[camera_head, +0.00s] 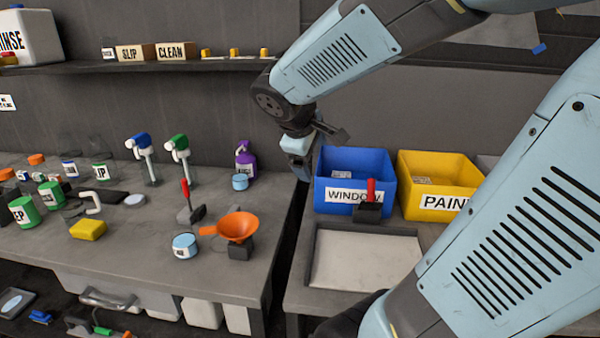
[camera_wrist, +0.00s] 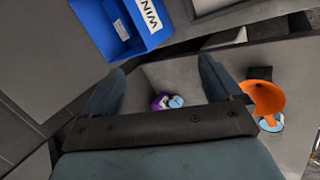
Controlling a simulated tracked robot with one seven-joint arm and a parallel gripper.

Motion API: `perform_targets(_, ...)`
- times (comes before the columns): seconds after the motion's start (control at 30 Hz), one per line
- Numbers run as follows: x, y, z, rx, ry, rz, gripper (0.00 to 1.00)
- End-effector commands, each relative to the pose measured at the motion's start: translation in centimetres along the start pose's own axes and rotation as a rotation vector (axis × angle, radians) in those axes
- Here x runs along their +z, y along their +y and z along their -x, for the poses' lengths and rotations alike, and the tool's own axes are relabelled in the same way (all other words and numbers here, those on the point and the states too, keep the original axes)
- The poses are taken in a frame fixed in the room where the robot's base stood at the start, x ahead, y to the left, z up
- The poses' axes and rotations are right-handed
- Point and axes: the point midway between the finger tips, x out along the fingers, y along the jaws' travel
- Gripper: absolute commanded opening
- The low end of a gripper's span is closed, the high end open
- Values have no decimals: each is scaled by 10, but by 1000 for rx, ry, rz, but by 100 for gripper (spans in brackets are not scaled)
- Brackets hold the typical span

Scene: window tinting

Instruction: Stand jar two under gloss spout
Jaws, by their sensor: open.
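Two small jars with light blue lids stand on the left bench: one (camera_head: 240,182) near the purple bottle, the other (camera_head: 184,247) left of the orange funnel. Their labels are too small to read, so I cannot tell which is jar two. Two pump dispensers, one blue-headed (camera_head: 138,141) and one green-headed (camera_head: 178,143), stand at the back; I cannot tell which is gloss. My gripper (camera_head: 303,172) hangs above the gap between benches, near the blue bin. In the wrist view it (camera_wrist: 162,66) is open and empty, with a light blue lid (camera_wrist: 177,101) beyond it.
The orange funnel (camera_head: 237,226) sits on a dark stand near the bench's right edge. A purple bottle (camera_head: 246,160), a red-handled tool (camera_head: 187,198) and a yellow sponge (camera_head: 88,229) are on the bench. The blue bin (camera_head: 340,174) and yellow bin (camera_head: 432,178) stand right.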

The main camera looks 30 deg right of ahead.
Motion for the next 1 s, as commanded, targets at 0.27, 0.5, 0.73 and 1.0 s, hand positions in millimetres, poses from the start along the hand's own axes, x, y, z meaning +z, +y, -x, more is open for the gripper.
perform_targets(0.27,35,-49,53,-244,140,-469,92)
perform_targets(0.5,42,-77,84,-400,227,-697,92)
perform_targets(0.73,34,-90,96,-433,243,-739,92)
perform_targets(1.0,34,-90,96,-431,243,-737,92)
